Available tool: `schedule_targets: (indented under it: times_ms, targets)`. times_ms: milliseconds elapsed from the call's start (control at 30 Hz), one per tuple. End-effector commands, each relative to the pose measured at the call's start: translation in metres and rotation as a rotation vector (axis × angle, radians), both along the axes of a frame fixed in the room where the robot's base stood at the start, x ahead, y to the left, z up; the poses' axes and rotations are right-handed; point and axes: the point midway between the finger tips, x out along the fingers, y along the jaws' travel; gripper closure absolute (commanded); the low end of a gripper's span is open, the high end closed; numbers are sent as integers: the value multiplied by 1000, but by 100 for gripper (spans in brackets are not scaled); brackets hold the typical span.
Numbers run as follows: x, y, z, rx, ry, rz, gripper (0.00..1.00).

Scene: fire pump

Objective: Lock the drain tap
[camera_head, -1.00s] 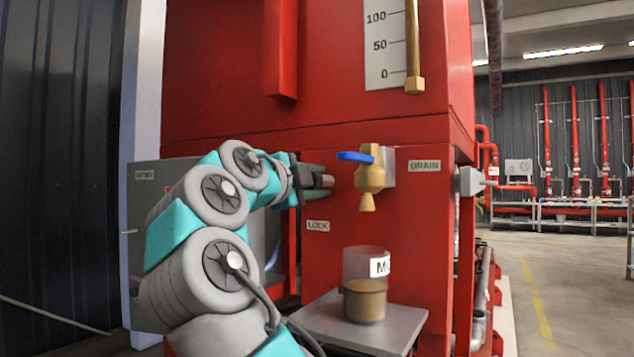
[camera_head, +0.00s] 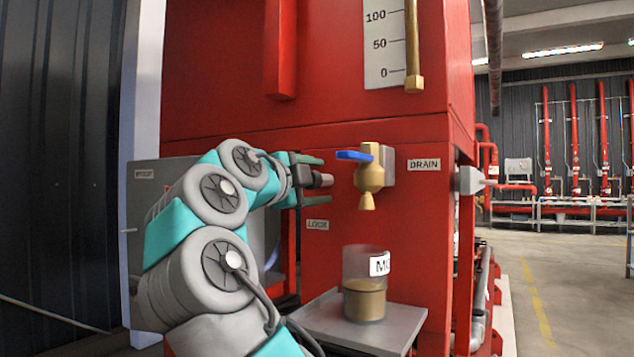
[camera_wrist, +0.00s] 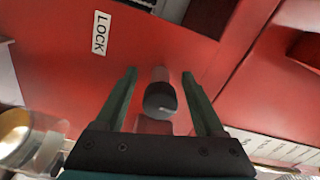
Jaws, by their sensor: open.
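The drain tap (camera_head: 369,180) is a brass valve with a blue lever (camera_head: 355,156) pointing left, on the red panel left of the DRAIN label (camera_head: 424,164). My gripper (camera_head: 325,180) is left of the tap and apart from it, with its green fingers spread. Between the fingers is a short round knob or pin with a dark end (camera_wrist: 160,100), which also shows in the head view (camera_head: 318,180). It projects near the LOCK label (camera_head: 317,225). In the wrist view, gaps show between it and both fingers.
A clear cup (camera_head: 364,300) with brown liquid stands below the tap spout on a grey shelf (camera_head: 345,335). A vertical brass tube (camera_head: 412,45) and white scale (camera_head: 384,45) are above the tap. A grey box (camera_head: 150,210) is behind my arm.

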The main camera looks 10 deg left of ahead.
Motion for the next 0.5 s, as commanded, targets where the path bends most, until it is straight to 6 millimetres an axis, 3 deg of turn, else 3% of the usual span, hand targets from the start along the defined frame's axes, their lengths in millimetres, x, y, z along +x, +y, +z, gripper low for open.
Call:
schedule_targets:
  times_ms: [167, 500]
  targets:
    - [-11, 4, 0, 0, 0, 1, 29]
    - [-62, 22, 1, -1, -3, 1, 29]
